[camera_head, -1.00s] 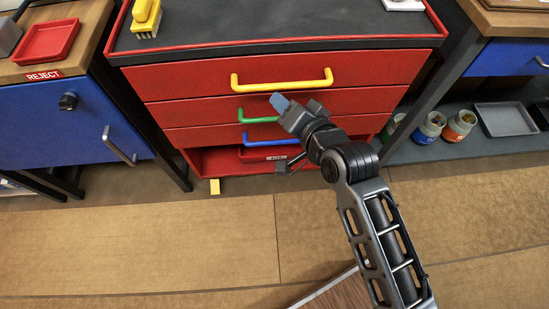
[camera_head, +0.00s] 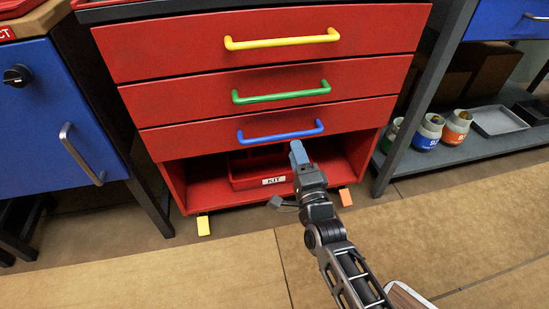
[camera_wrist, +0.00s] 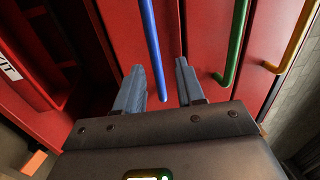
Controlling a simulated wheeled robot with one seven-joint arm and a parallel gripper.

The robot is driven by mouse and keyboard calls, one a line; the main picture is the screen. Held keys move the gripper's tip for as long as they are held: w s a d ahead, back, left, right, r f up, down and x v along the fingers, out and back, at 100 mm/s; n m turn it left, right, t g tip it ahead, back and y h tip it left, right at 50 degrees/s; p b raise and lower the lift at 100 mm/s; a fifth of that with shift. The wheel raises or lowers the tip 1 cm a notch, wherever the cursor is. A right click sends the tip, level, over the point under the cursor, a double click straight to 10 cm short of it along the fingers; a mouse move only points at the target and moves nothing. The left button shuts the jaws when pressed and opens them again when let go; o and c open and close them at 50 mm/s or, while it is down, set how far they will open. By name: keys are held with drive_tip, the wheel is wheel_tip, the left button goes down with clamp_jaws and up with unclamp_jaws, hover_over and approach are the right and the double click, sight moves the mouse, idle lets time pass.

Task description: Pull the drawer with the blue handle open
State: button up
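The blue handle (camera_head: 281,132) is a horizontal bar on the lowest red drawer front (camera_head: 190,138), which sits flush with the drawers above it. My gripper (camera_head: 298,148) is just below and in front of the right half of this handle in the head view. In the wrist view my gripper (camera_wrist: 160,85) shows two blue-grey fingers spread apart with nothing held. The blue handle (camera_wrist: 152,45) runs lengthwise into the gap between them, its near end at the fingers. I cannot tell whether a finger touches it.
A green handle (camera_head: 281,92) and a yellow handle (camera_head: 282,40) are on the drawers above. Below is an open bay with a red bin (camera_head: 245,181) labelled KIT. Jars (camera_head: 428,130) stand on a shelf at right. The floor (camera_head: 190,275) in front is clear.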

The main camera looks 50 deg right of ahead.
sight(290, 135)
drive_tip(key=shift+m, duration=0.3)
drive_tip(key=shift+f+b+x, duration=0.2)
drive_tip(key=shift+b+x, duration=0.15)
drive_tip(key=shift+x, duration=1.5)
drive_tip(key=shift+f+b+x, duration=0.15)
drive_tip(key=shift+b+x, duration=0.2)
drive_tip(key=shift+x, duration=1.45)
drive_tip(key=shift+d, duration=0.1)
drive_tip(key=shift+c, duration=0.4)
clamp_jaws()
